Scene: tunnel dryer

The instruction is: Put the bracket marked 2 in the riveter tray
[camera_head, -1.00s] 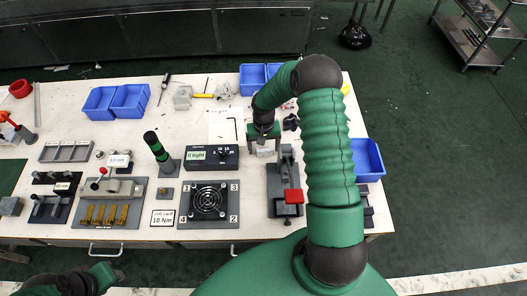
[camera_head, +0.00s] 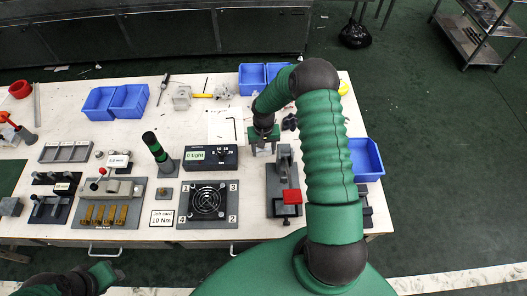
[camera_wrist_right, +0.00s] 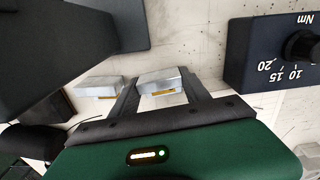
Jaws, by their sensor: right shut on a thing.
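My right gripper (camera_head: 263,150) is over the table, just left of the clamp-like tool with a red pad (camera_head: 292,196), which may be the riveter. In the right wrist view my right gripper (camera_wrist_right: 158,78) is shut on a small silver bracket (camera_wrist_right: 160,83) with a yellowish strip on its edge. A second similar silver bracket (camera_wrist_right: 100,87) lies outside the fingers, to the left. I cannot read a number on either bracket. I cannot make out which tray is the riveter's. My left gripper (camera_head: 105,274) is dark and partly seen at the lower left; its jaws are unclear.
A black torque box (camera_head: 210,157) with a dial stands left of my right gripper. A fan plate (camera_head: 207,204) lies in front of it. Blue bins (camera_head: 367,160) stand at the table's right edge and at the back (camera_head: 254,76). A sheet of paper lies behind the box.

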